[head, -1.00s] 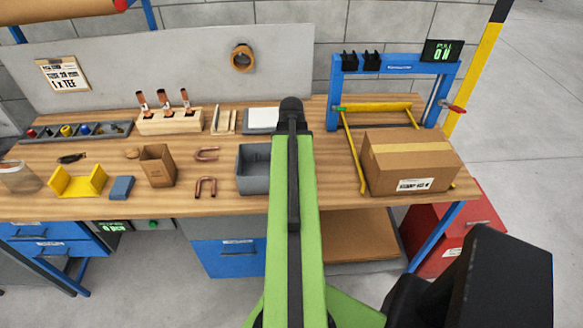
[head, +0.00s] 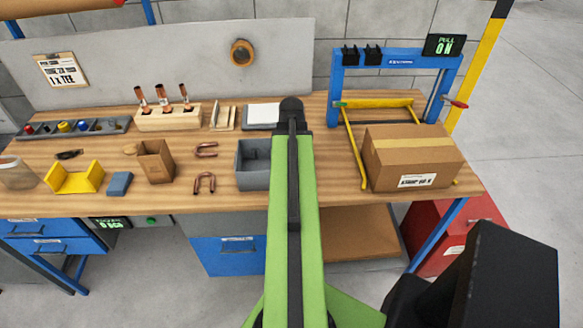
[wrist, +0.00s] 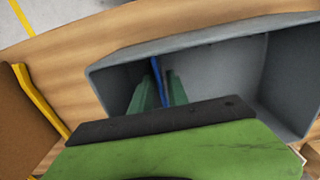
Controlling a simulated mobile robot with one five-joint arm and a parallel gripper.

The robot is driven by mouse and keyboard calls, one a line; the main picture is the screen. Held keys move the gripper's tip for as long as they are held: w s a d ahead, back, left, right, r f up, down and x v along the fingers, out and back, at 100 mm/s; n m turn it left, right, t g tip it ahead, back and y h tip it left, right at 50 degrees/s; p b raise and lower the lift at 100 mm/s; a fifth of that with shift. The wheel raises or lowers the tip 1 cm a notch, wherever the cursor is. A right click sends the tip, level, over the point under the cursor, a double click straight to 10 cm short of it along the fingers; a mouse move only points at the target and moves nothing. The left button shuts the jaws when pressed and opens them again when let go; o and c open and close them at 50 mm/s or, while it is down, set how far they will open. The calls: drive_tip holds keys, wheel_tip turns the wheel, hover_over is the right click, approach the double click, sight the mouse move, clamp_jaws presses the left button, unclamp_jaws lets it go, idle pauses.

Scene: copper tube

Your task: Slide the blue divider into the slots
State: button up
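The grey bin (head: 252,180) stands on the wooden bench, partly hidden in the head view behind my green arm. In the wrist view the bin (wrist: 262,65) is seen from above, and my gripper (wrist: 160,88) reaches down over its opening. The blue divider (wrist: 157,70) shows as a thin upright strip between the two green fingers, one close on each side, so it looks held. Its lower edge and the slots are hidden by my gripper or too dark to make out. In the head view my fingers and the divider are hidden by the arm.
A cardboard box (head: 413,160) and a blue frame with a yellow bar (head: 378,103) stand right of the bin. Copper U-bends (head: 205,183), a brown container (head: 156,162) and a yellow holder (head: 75,178) lie to the left. A white sheet (head: 262,114) lies behind the bin.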

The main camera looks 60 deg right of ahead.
drive_tip(key=shift+o, duration=0.7)
wheel_tip(320, 180, up, 18)
drive_tip(key=p, duration=1.7)
drive_tip(key=shift+f, duration=0.25)
